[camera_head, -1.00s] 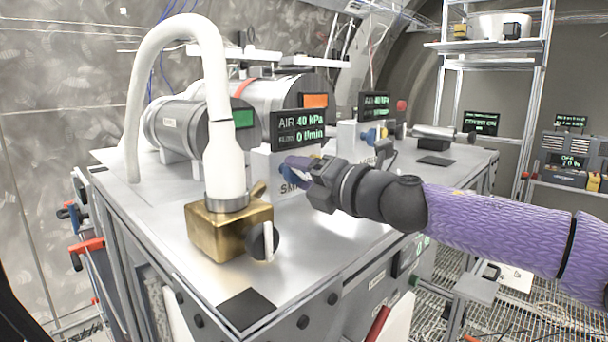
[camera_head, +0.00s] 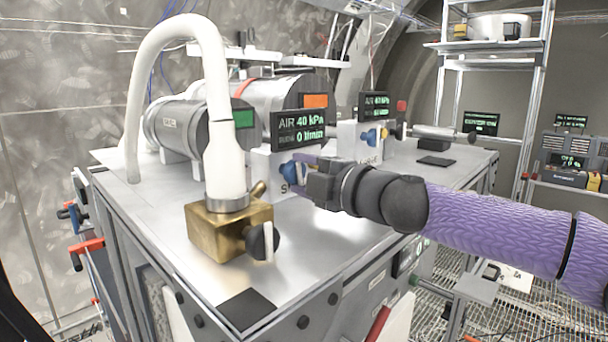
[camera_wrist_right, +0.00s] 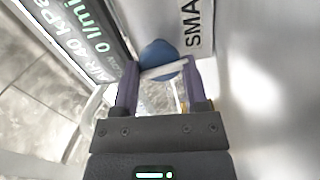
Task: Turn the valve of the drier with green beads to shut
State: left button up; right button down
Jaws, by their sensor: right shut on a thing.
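My right gripper (camera_head: 292,168) reaches in from the right, its purple fingers at a blue valve knob (camera_head: 288,171) on a white block (camera_head: 262,163). In the right wrist view the fingers stand on either side of the blue knob (camera_wrist_right: 158,52) and its pale bar, and are shut on it. The display (camera_head: 297,130) above reads AIR 40 kPa and 0 l/min. Behind is a grey drier cylinder with a green end window (camera_head: 243,118); another cylinder has an orange window (camera_head: 315,101). I cannot make out beads. My left gripper is not in view.
A brass block (camera_head: 215,232) with a black knob and a thick white hose (camera_head: 222,150) stands at the near left of the steel bench top. A second white block with a blue knob (camera_head: 369,137) stands farther back.

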dwell(0.5)
jog(key=shift+c, duration=0.5)
grip_release()
jog(key=shift+s+d, duration=0.2)
jog(key=shift+d, duration=0.1)
jog(key=b+v, duration=0.2)
jog(key=v, duration=0.7)
jog(key=shift+s, duration=0.1)
